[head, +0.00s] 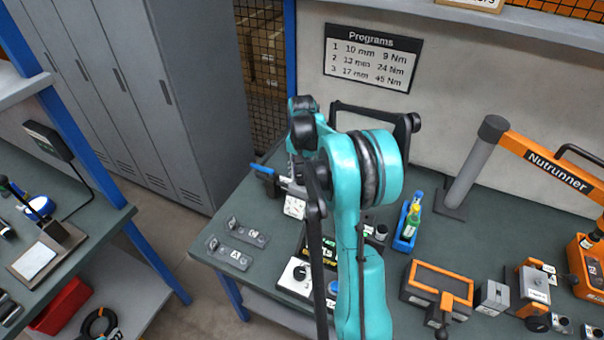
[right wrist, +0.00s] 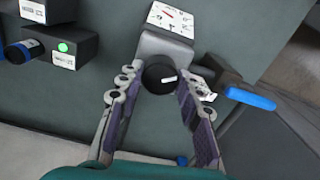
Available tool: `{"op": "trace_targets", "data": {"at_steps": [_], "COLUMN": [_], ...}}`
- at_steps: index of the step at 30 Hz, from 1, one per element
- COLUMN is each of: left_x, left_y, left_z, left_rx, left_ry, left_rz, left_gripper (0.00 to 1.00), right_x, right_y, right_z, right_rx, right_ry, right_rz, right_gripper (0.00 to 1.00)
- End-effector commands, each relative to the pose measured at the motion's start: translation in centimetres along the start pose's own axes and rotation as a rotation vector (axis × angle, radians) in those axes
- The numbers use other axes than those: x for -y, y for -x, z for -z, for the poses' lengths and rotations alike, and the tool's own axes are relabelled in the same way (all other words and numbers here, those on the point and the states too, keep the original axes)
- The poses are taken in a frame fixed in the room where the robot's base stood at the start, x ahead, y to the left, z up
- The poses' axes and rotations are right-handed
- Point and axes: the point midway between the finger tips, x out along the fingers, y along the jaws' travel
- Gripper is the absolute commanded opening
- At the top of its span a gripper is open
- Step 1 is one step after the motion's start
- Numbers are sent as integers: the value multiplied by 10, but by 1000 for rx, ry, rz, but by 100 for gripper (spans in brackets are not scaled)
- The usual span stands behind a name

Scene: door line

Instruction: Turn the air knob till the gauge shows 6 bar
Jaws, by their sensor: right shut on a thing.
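In the right wrist view the round black air knob (right wrist: 159,77) with a white pointer mark sits on a grey regulator block (right wrist: 165,46). My right gripper (right wrist: 160,88) is shut on the knob, one finger on each side. The gauge (right wrist: 172,18) is a white face with a red needle beyond the block; its figures are too small to read. In the head view my right arm hides the knob, and a white face like the gauge (head: 294,208) shows below the gripper (head: 298,172). My left gripper is not in view.
A blue-handled lever (right wrist: 251,98) lies close beside the knob. Grey blocks (head: 240,235) and a control box (head: 296,277) stand on the bench nearby.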

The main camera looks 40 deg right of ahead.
Motion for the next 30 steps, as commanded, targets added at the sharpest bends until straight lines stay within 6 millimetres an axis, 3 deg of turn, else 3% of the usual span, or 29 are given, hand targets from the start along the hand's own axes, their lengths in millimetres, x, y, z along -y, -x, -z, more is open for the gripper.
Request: {"op": "trace_targets", "data": {"at_steps": [30], "left_x": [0], "left_y": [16], "left_z": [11], "left_rx": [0], "left_ry": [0], "left_rz": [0], "left_gripper": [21], "right_x": [1], "right_y": [0], "right_z": [-1], "right_rx": [0], "right_ry": [833], "right_rz": [0], "right_gripper": [7]}}
